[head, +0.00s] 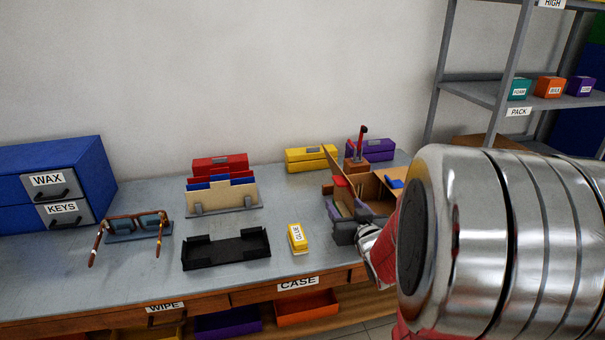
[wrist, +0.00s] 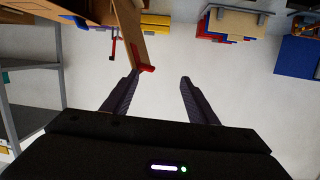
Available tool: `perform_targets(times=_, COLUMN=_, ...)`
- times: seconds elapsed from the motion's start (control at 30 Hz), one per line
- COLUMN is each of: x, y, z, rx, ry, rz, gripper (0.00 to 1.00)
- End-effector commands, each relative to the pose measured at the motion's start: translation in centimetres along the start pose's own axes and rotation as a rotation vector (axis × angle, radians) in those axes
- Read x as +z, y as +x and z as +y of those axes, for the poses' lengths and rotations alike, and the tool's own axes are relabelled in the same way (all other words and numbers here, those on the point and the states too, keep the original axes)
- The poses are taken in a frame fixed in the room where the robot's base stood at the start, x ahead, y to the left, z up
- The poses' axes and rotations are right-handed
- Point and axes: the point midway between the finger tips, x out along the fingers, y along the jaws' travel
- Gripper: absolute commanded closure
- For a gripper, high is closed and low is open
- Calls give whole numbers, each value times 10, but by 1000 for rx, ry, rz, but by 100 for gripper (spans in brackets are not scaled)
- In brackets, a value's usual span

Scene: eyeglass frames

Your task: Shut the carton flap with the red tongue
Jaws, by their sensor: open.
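The cardboard carton (head: 372,188) stands open at the right end of the bench, partly hidden behind my arm. A flap stands out at its left side, with a red tongue (head: 341,181). In the wrist view the flap (wrist: 132,35) hangs from the top and the red tongue (wrist: 146,68) is at its end. My gripper (wrist: 158,80) is open, with nothing between its fingers. The tongue lies near the left fingertip in that view; I cannot tell whether they touch. In the head view my gripper (head: 345,230) is at the carton's near left side.
A yellow glue box (head: 297,238) and a black tray (head: 226,248) lie left of the carton. A brown block with a red upright piece (head: 362,140) stands at the carton's back. Yellow (head: 311,158) and purple (head: 372,149) boxes are near the wall. A shelf rack (head: 470,90) rises at right.

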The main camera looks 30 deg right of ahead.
Motion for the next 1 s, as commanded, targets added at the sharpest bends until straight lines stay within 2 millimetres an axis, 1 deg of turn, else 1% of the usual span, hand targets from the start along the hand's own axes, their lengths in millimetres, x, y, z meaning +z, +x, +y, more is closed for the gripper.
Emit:
perform_targets(times=0.03, x=6, y=2, z=11, rx=-5, ry=21, rz=24, gripper=47)
perform_targets(times=0.1, x=8, y=2, z=21, rx=-23, ry=45, rz=68, gripper=47)
perform_targets(times=0.2, x=11, y=1, z=32, rx=-47, ry=79, rz=125, gripper=47)
perform_targets(times=0.3, x=13, y=-2, z=40, rx=-66, ry=106, rz=168, gripper=47)
perform_targets(times=0.43, x=13, y=-4, z=44, rx=-79, ry=122, rz=196, gripper=47)
perform_targets(times=0.73, x=12, y=-5, z=44, rx=-81, ry=122, rz=200, gripper=47)
perform_targets(times=1.0, x=11, y=0, z=48, rx=-76, ry=122, rz=200, gripper=47)
